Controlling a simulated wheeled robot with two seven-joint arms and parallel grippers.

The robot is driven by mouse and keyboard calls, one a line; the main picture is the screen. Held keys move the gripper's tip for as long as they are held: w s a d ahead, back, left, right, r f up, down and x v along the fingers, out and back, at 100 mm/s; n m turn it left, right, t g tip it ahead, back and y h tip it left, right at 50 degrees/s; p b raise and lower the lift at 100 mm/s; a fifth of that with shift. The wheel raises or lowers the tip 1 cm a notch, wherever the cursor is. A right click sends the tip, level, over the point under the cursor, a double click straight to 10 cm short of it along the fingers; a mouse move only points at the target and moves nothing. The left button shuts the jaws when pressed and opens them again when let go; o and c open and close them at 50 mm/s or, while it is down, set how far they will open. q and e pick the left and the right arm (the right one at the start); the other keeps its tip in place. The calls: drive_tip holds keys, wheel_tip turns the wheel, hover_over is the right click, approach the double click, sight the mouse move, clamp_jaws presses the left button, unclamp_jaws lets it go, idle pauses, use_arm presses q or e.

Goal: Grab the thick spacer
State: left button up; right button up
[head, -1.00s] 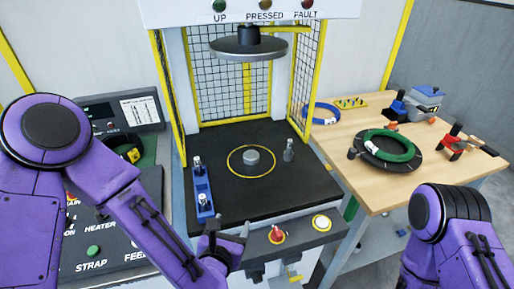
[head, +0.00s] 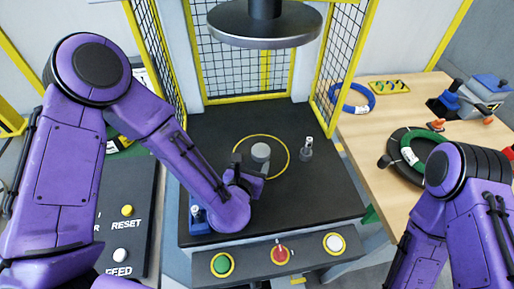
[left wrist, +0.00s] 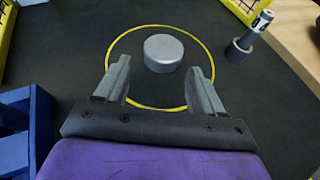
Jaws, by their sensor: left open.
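A short grey metal cylinder (head: 261,152) stands inside the yellow ring on the black press bed. A narrower grey piece with a black-and-white marked top (head: 306,149) stands right of the ring. Which of these is the thick spacer I cannot tell. My left gripper (head: 250,168) is open at the ring's near left side. In the left wrist view its fingers (left wrist: 160,75) point toward the short cylinder (left wrist: 164,53), which lies just beyond the gap, apparently untouched. The marked piece (left wrist: 249,36) is off to the right. My right gripper is out of view.
A blue rack (left wrist: 25,130) sits left of the gripper, mostly hidden by my arm in the head view. The round press head (head: 264,28) hangs above the bed. Mesh guards (head: 343,50) flank it. A wooden table (head: 375,120) holds coils at right.

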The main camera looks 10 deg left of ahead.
sight(260, 154)
use_arm(q)
drive_tip(key=x, duration=0.2)
drive_tip(key=p+x, duration=0.1)
drive_tip(key=x, duration=0.1)
drive_tip(key=d+p+x, duration=0.1)
drive_tip(key=x, duration=0.1)
drive_tip(key=shift+w, duration=0.15)
drive_tip(key=shift+w+a+f, duration=0.1)
drive_tip(key=shift+w+a, duration=0.05)
drive_tip(key=shift+a, duration=0.1)
drive_tip(key=c, duration=0.8)
drive_tip(key=shift+c, duration=0.2)
